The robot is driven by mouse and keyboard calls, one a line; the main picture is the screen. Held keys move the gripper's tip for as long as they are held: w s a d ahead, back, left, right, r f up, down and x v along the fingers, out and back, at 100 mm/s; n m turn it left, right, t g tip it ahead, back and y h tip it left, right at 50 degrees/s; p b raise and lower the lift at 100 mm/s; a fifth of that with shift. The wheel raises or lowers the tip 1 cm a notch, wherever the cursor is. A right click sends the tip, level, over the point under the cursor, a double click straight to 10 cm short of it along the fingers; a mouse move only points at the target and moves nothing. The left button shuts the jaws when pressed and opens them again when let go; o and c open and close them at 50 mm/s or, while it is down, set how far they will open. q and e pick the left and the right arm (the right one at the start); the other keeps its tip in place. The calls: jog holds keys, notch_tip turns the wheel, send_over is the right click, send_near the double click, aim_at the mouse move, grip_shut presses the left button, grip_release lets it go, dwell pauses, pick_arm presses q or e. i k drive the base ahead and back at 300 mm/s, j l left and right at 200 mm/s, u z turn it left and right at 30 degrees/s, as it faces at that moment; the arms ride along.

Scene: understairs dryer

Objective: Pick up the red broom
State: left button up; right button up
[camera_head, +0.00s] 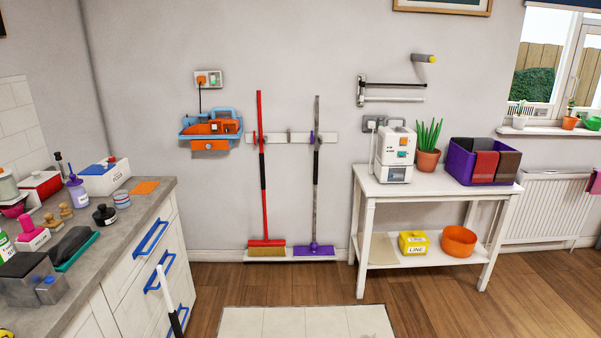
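The red broom (264,208) stands upright against the far wall. Its red handle has a black section in the middle. Its red head with tan bristles (266,248) rests on a low white ledge at the wall's foot. The handle passes a red clip on a white wall rail (275,138). A purple broom or mop (316,205) with a grey and black handle stands just to its right. Neither of my grippers shows in the head view.
A cluttered grey counter (142,205) with blue-handled drawers stands at the left. A white table (437,187) with a plant and a purple bin (462,160) stands at the right. A pale mat (305,322) lies on open wooden floor before the broom. A white and black pole (165,295) is at the counter's front.

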aim_at(265, 247)
jog(key=i+j+z, duration=0.1)
jog(key=i+z, duration=0.25)
jog(key=i, duration=1.6)
